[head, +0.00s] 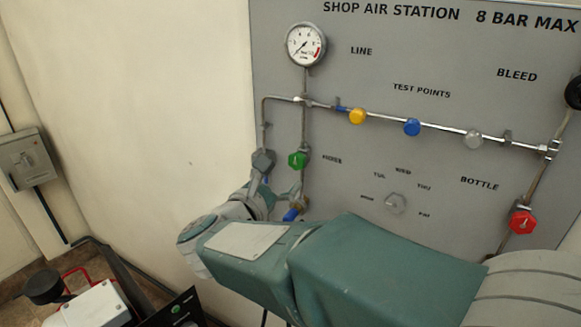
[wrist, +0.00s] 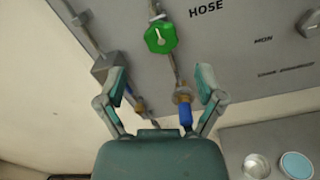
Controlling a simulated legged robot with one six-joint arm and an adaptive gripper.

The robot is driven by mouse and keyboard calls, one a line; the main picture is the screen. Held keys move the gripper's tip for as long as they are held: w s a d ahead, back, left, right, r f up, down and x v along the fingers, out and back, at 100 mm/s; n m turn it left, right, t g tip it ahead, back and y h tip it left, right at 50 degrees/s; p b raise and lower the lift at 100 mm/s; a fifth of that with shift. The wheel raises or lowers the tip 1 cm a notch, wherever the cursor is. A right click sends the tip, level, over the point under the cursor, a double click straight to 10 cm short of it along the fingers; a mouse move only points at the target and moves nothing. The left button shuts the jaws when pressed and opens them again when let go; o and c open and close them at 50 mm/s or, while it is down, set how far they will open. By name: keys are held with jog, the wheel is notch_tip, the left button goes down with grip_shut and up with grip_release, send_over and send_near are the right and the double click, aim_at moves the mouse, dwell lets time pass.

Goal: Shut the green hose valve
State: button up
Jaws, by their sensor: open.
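The green hose valve (head: 298,159) is a round lobed knob with a white mark, on a vertical pipe left of the HOSE label. It also shows in the wrist view (wrist: 161,37), near the top. My gripper (wrist: 162,85) is open and empty, its two fingers spread wide. In the wrist view the knob lies beyond the fingertips, between their lines and apart from them. In the head view my gripper (head: 276,187) is just below the knob, partly hidden by my arm.
A grey fitting (head: 263,161) is left of the valve. A brass fitting with a blue end (wrist: 185,112) is below it, near my right finger. The panel (head: 440,50) also bears a gauge (head: 306,44), yellow (head: 357,116) and blue (head: 412,127) knobs, and a red bottle valve (head: 522,221).

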jog(key=v, duration=0.6)
